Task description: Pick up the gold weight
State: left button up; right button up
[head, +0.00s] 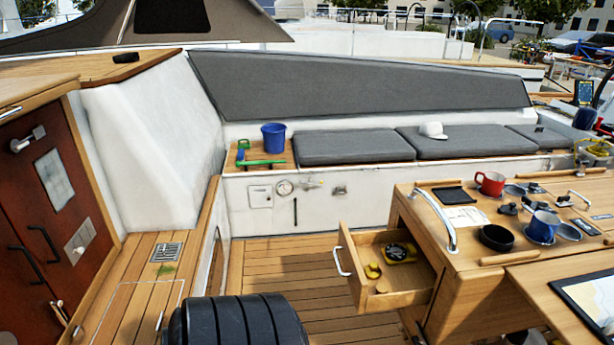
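An open wooden drawer (360,302) sticks out of the left side of the cockpit table. In it lies a small gold-yellow object (373,271), near the drawer's front; it looks like the gold weight, but it is too small to be sure. Neither of my grippers shows in the head view.
The wooden table (471,260) holds a red mug (490,183), a blue mug (543,227), a black bowl (496,237) and a metal rail (436,215). A black ribbed cylinder (235,322) stands in front. The plank floor (290,265) left of the drawer is clear.

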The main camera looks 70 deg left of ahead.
aim_at(372, 271)
jog(key=u, duration=1.75)
